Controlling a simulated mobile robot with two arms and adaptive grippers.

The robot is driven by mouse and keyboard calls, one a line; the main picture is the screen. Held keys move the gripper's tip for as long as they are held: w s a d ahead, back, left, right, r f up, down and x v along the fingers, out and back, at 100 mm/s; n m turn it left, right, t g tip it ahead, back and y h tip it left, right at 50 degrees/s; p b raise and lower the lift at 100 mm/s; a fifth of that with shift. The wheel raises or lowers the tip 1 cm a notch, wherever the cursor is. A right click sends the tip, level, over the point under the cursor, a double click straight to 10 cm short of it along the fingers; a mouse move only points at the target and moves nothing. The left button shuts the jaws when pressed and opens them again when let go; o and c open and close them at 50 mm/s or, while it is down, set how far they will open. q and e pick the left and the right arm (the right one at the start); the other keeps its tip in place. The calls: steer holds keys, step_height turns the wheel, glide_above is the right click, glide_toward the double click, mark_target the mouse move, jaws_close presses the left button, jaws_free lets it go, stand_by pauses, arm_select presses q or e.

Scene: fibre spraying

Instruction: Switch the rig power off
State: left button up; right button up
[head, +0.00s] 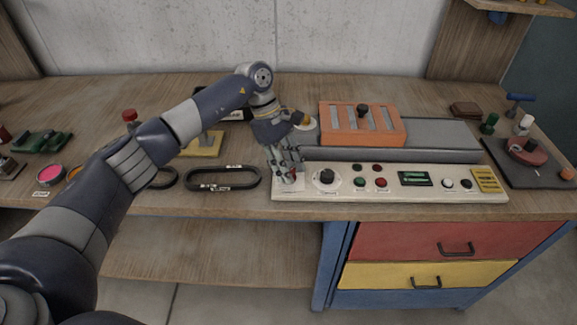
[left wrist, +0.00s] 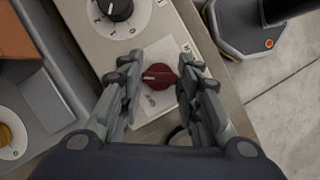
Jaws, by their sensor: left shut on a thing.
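The red rotary knob (left wrist: 159,75) sits on a pale labelled plate at the left end of the control panel (head: 460,194). A light mark on the knob points to the left in the left wrist view. My left gripper (head: 289,174) reaches down over that end of the panel. In the left wrist view its fingers (left wrist: 160,78) are on both sides of the red knob, shut on it. Much of the knob is hidden by the fingers in the head view. The label print is too small to read. My right gripper is not in view.
A black dial (head: 327,176) is just right of the red knob, followed by several buttons and a small display (head: 415,178). An orange slotted block (head: 362,124) stands behind the panel. Black oval loops (head: 222,178) lie to the left. The bench's front edge is close.

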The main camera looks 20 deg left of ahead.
arm_select(q)
steer(key=shift+f+n+t+b, duration=0.1)
steer(key=shift+n+t+b, duration=0.25)
steer(key=shift+n, duration=0.45)
steer(key=n+t+b, duration=0.2)
steer(key=n, duration=0.3)
steer(key=shift+s, duration=0.15)
steer(key=n+b, duration=0.1)
steer(key=n, duration=0.1)
steer(key=n+t+b, duration=0.1)
steer(key=n, duration=0.1)
steer(key=shift+s+t+y, duration=0.1)
steer(key=shift+t+y, duration=0.15)
steer(key=shift+y, duration=0.15)
steer(key=shift+o, duration=0.2)
steer(key=shift+d+n+t+y+b, duration=0.1)
steer(key=shift+n+t+y+b, duration=0.3)
steer(key=shift+n+b, duration=0.85)
steer(key=shift+n+p, duration=0.35)
steer(key=shift+n, duration=0.1)
steer(key=shift+c, duration=0.2)
steer(key=o, duration=1.1)
steer(key=shift+r, duration=0.2)
steer(key=v, duration=1.1)
steer(key=shift+s+r, duration=0.1)
steer(key=shift+r, duration=0.3)
